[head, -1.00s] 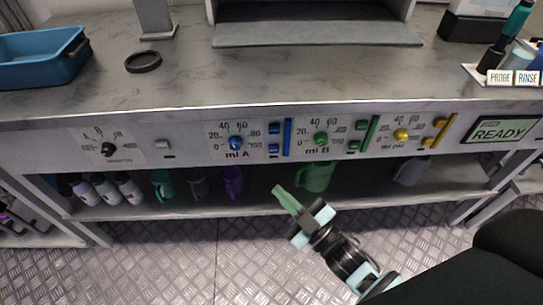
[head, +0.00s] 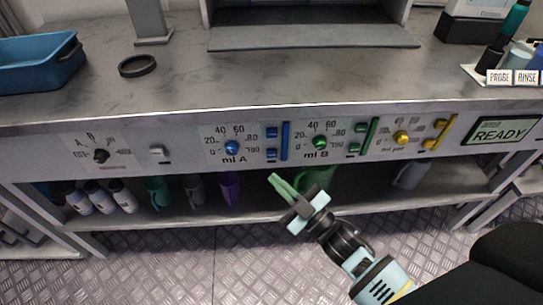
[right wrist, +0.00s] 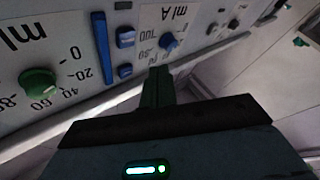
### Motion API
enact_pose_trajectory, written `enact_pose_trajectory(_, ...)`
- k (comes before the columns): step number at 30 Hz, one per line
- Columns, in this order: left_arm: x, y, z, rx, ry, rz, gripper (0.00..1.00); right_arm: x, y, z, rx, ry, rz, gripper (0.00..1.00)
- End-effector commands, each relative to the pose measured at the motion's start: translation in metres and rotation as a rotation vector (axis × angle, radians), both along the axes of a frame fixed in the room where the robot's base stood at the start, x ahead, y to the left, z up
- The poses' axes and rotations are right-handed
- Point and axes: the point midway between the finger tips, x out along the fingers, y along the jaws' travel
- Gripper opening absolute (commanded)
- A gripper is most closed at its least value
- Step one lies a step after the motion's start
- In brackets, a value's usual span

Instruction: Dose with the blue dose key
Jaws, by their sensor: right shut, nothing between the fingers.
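On the front panel, the blue section "ml A" has a round blue knob (head: 232,147), two small blue keys, an upper one (head: 272,132) and a lower one (head: 272,154), and a tall blue bar (head: 285,141). Which is the dose key is not legible. The right wrist view shows the upper key (right wrist: 126,37), lower key (right wrist: 124,71) and knob (right wrist: 168,42) upside down. My right gripper (head: 274,179) is shut and empty, its green fingers just below the lower blue key in the head picture, apart from the panel. My left gripper is not in view.
Beside the blue section sit a green knob (head: 320,142) with green keys and a yellow knob (head: 402,137) with yellow keys. A display (head: 501,131) reads READY. A shelf (head: 270,213) below holds bottles and jugs, with a green jug (head: 318,178) behind my gripper.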

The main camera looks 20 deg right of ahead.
Motion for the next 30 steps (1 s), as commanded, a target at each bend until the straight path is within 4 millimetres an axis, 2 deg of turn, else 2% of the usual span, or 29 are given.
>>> enact_pose_trajectory(6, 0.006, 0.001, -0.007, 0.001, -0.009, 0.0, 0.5, 0.025, -0.007, -0.001, -0.002, 0.001, 0.0, 0.0)
enact_pose_trajectory(12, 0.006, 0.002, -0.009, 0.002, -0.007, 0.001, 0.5, 0.037, -0.011, -0.001, 0.0, 0.0, 0.001, 0.0)
enact_pose_trajectory(30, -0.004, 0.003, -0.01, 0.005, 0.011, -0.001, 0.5, 0.04, -0.012, 0.0, 0.0, 0.001, 0.0, 0.0)
